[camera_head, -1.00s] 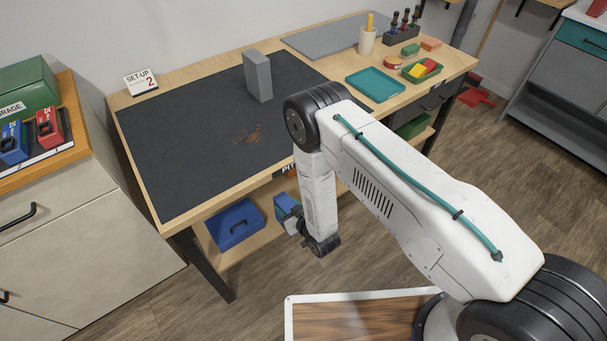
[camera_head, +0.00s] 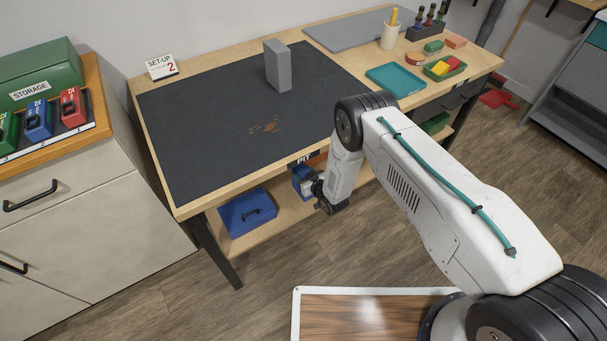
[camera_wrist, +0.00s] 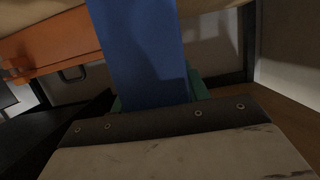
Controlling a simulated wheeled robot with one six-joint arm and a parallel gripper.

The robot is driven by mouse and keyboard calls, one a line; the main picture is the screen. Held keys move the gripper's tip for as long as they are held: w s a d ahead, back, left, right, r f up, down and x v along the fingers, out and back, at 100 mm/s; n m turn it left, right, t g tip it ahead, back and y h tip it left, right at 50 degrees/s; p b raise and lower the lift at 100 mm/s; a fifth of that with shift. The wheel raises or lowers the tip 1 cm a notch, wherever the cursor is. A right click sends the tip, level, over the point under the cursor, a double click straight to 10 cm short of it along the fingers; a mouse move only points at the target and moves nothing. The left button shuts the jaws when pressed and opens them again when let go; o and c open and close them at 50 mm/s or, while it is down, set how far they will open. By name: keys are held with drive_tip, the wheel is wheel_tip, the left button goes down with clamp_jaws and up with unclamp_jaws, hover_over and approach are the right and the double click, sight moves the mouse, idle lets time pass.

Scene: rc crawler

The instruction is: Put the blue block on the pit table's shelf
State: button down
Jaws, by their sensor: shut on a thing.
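The blue block (camera_head: 302,181) is in my gripper (camera_head: 312,188), under the front edge of the pit table (camera_head: 225,195). In the wrist view the blue block (camera_wrist: 140,50) stands up from between the green-teal fingers (camera_wrist: 197,85), which are shut on it. The shelf (camera_head: 275,228) is the lower wooden board under the tabletop. My gripper is at the shelf's front, partly hidden by my own arm. I cannot tell whether the block touches the shelf.
An orange case (camera_wrist: 65,45) shows beyond the block in the wrist view. The tabletop overhangs closely. A grey block (camera_head: 278,67) stands on the dark mat (camera_head: 200,120).

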drive_tip(key=shift+f, duration=0.15)
drive_tip(key=c, duration=0.7)
unclamp_jaws()
drive_tip(key=shift+f, duration=0.1)
drive_tip(key=shift+r, duration=0.2)
drive_tip(key=v, duration=1.2)
